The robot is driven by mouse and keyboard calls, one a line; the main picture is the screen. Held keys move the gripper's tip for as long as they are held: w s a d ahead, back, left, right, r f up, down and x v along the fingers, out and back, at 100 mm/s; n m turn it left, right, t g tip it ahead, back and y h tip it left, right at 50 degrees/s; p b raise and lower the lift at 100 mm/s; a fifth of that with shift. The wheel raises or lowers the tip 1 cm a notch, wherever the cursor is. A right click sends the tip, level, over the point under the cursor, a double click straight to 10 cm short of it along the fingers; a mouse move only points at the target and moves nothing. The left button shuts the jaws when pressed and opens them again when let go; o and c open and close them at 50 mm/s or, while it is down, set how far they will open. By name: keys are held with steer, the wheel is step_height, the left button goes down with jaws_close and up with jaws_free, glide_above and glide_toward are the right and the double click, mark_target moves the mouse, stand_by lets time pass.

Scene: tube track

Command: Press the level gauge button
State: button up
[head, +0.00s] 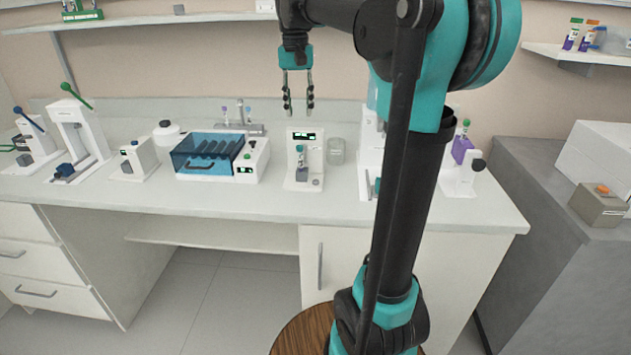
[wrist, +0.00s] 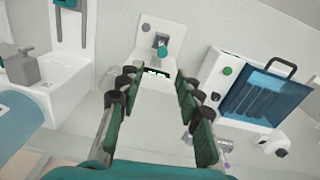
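A small white upright device (head: 304,158) with a dark display showing green marks stands in the middle of the counter; it looks like the level gauge, but I read no label. A teal-topped tube (head: 300,150) stands in its front, with a small grey block, perhaps the button (head: 316,182), low at its base. My gripper (head: 298,106) hangs above the device, fingers down, open and empty. In the wrist view the device lies ahead, its display (wrist: 157,72) between the fingertips of my gripper (wrist: 156,88) and the tube (wrist: 162,46) beyond. The fingers appear apart from it.
A blue-lidded rack machine (head: 215,155) stands to the left and a clear jar (head: 336,151) close on the right. More white devices (head: 136,160) stand farther left. The counter's front strip (head: 240,200) is clear. A wall shelf (head: 150,22) runs above.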

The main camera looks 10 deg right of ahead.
jaws_close()
stand_by(1.2)
